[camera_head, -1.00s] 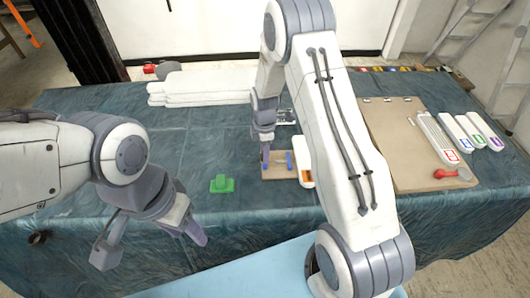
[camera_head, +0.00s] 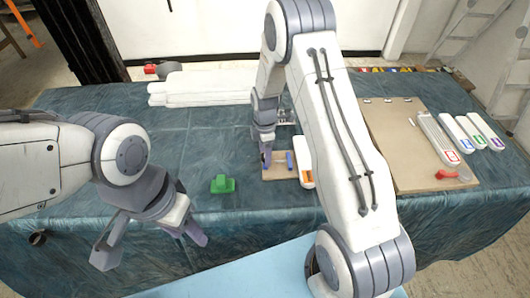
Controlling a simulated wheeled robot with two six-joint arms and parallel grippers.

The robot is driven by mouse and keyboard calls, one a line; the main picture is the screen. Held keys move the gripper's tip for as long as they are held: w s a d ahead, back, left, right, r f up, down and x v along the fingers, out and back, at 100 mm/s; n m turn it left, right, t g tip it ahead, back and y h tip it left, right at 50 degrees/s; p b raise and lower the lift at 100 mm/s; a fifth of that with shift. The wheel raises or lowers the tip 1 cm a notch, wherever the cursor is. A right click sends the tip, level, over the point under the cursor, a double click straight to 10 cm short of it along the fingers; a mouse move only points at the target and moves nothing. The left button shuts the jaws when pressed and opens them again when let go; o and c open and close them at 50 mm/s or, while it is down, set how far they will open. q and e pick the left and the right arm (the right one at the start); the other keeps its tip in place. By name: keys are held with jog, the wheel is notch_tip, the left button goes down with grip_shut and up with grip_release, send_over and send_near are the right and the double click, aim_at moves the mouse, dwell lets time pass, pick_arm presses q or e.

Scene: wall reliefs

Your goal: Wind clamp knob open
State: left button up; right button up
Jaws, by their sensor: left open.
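A small wooden board (camera_head: 279,176) with blue upright parts (camera_head: 290,160) sits near the middle of the table; it looks like the clamp. Its knob cannot be made out clearly. My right gripper (camera_head: 266,158) points down at the left end of this board, by the blue parts. It is too small and covered to tell whether its fingers are apart or closed on something. My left gripper (camera_head: 150,246) is open and empty, its fingers spread wide, at the table's front edge, left of the board and apart from it.
A green block (camera_head: 222,184) lies between my grippers. A white case with an orange label (camera_head: 305,172) stands right beside the board. White stacked slabs (camera_head: 205,88) lie behind. A tan panel (camera_head: 400,130) with white cases and a red item (camera_head: 445,174) lies right.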

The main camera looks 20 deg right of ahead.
notch_tip(320, 180, up, 10)
jog(key=b, duration=0.1)
jog(key=shift+r, duration=0.25)
dwell(0.4)
jog(key=s+a+r+m, duration=0.4)
jog(key=s+a+r, duration=0.4)
jog(key=s+a, duration=0.25)
jog(key=s+a+r+m, duration=0.1)
jog(key=s+a+m, duration=0.1)
jog(key=s, duration=0.7)
jog(key=s+a+r+m+y, duration=0.1)
jog(key=s+m, duration=0.3)
jog(key=s, duration=0.6)
jog(key=shift+a+r, duration=0.3)
jog(key=shift+a, duration=0.6)
